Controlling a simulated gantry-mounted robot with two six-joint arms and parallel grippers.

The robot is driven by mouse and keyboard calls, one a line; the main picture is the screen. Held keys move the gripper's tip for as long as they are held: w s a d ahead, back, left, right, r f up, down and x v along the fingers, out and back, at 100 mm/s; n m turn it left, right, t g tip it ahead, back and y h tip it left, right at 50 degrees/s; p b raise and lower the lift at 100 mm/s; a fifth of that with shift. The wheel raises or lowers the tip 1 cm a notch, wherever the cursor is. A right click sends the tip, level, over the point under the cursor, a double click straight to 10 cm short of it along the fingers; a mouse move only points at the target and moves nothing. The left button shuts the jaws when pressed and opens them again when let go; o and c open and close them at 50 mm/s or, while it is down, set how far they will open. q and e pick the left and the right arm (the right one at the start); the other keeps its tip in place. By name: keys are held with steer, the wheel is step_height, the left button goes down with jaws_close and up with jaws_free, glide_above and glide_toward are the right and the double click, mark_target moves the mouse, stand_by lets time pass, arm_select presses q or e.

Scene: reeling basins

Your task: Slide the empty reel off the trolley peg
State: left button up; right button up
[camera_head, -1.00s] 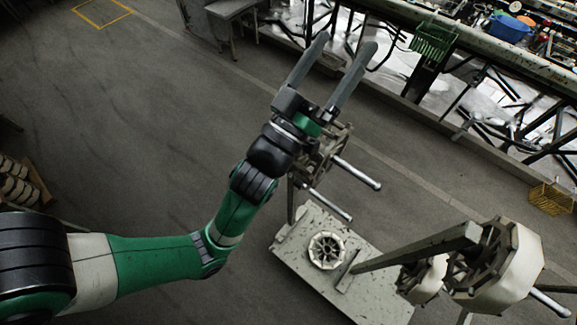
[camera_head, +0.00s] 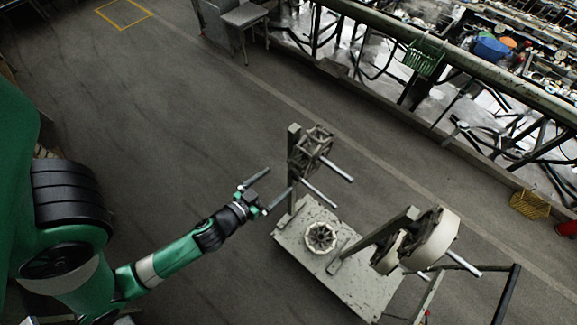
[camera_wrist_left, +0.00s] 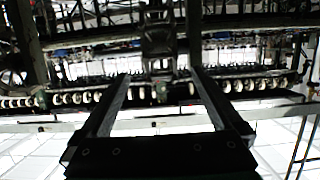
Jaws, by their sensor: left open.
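The empty reel (camera_head: 312,148), an open grey frame, sits on the upper peg (camera_head: 338,170) of the trolley's left post (camera_head: 293,160). The peg's bare end sticks out to the lower right. A second, bare peg (camera_head: 319,193) is below it. My left gripper (camera_head: 279,182) is open and empty, left of the post and apart from the reel in the picture. In the left wrist view, its two fingers (camera_wrist_left: 160,75) are spread; a dark frame-like shape (camera_wrist_left: 158,38) stands beyond them, too dark to identify surely. My right gripper is not in view.
The trolley base (camera_head: 350,290) carries a small white spoked wheel (camera_head: 320,238). Large white-wound reels (camera_head: 430,238) hang on the right post. A long machine rail (camera_head: 470,65) runs along the top right. Bare floor (camera_head: 170,140) lies left of the trolley.

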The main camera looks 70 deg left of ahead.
mark_target(293, 168)
arm_select(q)
steer(key=p+x, duration=0.1)
steer(key=x, duration=0.2)
steer(key=shift+w+a+r+p, duration=0.15)
steer(key=shift+w+a+p, duration=0.05)
steer(key=shift+w+p, duration=0.15)
steer(key=x, duration=0.5)
steer(key=shift+w+a+f, duration=0.1)
steer(key=shift+w+f, duration=0.05)
steer(key=shift+f, duration=0.15)
steer(key=shift+w+a+f, duration=0.15)
steer(key=shift+w+a, duration=0.2)
steer(key=shift+w, duration=0.25)
steer(key=c, duration=1.3)
steer(key=shift+c, duration=0.2)
